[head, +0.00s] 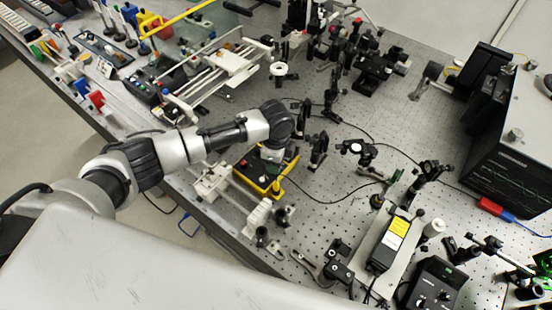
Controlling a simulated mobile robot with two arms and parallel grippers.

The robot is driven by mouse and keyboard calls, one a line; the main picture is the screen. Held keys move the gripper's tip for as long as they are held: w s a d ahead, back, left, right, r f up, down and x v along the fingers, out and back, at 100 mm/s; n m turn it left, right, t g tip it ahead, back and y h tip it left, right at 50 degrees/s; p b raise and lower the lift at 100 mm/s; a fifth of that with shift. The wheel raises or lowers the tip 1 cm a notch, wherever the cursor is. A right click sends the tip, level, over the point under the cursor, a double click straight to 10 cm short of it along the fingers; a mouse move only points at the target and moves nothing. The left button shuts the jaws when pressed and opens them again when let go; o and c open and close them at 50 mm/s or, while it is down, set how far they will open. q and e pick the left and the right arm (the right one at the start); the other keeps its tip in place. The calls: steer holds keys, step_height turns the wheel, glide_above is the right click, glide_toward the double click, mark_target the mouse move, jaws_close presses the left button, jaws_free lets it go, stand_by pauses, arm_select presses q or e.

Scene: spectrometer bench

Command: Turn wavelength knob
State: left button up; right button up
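A large black spectrometer-like box (515,150) stands at the right edge, partly cut off by the frame. It has a small light knob (515,135) and another light round part (530,65) on its upper side; I cannot tell which, if either, is the wavelength knob. My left arm reaches in from the left, and its dark wrist is over the middle of the bench, well left of the black box. My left gripper (271,156) points down below the wrist, mostly hidden, and its fingers cannot be made out. My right gripper is not in view.
A yellow-edged black box (257,178) lies just below my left wrist. Optical posts and mounts crowd the perforated bench (420,120). A black unit with a yellow label (394,240) and a black control box (433,285) stand at the lower right. The bench left of the black box is fairly clear.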

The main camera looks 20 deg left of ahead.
arm_select(q)
step_height(320, 180, up, 11)
steer(key=b, duration=0.2)
stand_by(0.4)
steer(key=shift+f, duration=0.15)
